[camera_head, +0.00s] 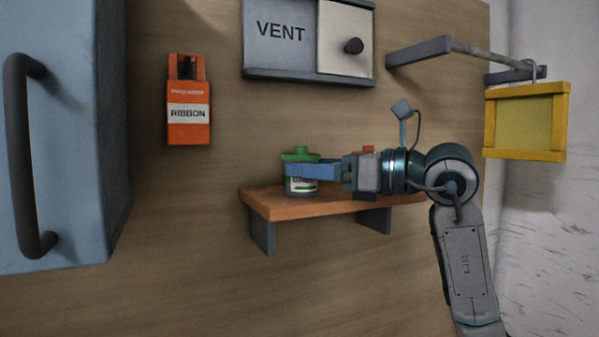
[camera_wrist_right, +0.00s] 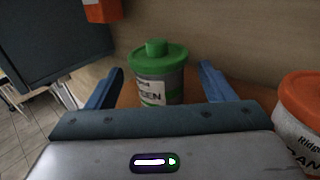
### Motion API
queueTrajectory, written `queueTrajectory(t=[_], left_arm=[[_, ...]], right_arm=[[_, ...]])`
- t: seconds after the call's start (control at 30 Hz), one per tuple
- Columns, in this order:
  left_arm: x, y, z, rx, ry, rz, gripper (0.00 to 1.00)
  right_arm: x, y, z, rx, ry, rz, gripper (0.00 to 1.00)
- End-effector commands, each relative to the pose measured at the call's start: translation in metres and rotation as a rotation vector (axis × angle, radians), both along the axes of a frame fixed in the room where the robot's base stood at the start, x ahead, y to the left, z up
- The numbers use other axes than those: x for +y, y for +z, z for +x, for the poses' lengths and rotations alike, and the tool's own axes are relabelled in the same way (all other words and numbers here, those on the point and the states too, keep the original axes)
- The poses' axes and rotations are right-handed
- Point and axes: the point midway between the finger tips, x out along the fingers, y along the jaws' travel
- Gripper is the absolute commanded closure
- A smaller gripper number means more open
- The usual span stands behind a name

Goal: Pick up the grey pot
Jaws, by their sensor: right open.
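My right gripper (camera_head: 298,171) is open over the wooden shelf, its blue fingers pointing left. A pot with a green lid (camera_head: 300,155) and a white label stands upright at the shelf's left end, partly hidden by a finger. In the right wrist view this green-lidded pot (camera_wrist_right: 158,72) shows between the two open fingers, with a gap on either side; its label reads partly "EEN". A second pot, with an orange lid (camera_wrist_right: 300,97), stands at the right of that view, outside the fingers. My left gripper is out of view.
The wooden shelf (camera_head: 285,205) juts from a wood-panel wall. An orange ribbon box (camera_head: 188,112) hangs at left, beside a blue cabinet (camera_head: 75,150) with a dark handle. A vent panel (camera_head: 280,35) is above; a yellow frame (camera_head: 525,122) hangs at right.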

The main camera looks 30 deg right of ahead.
Motion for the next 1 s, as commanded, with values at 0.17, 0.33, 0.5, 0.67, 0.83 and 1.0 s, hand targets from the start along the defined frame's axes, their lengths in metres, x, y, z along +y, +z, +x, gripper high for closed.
queueTrajectory(t=[0.17,0.33,0.5,0.67,0.83,1.0], left_arm=[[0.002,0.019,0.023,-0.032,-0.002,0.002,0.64],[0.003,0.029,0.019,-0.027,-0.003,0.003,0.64],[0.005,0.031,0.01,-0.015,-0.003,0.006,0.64],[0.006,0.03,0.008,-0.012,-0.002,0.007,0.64],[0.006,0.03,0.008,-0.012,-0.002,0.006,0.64],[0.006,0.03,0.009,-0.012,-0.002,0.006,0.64]], right_arm=[[0.014,0.004,0.017,0.002,0.006,0.004,0.24],[0.025,0.003,0.033,0.002,0.004,0.002,0.24],[0.03,0.001,0.04,0.001,0.001,0.001,0.24],[0.03,0.0,0.04,0.0,0.0,0.0,0.24],[0.03,0.0,0.04,0.0,0.0,0.0,0.46],[0.03,0.0,0.04,0.0,0.001,0.0,0.75]])
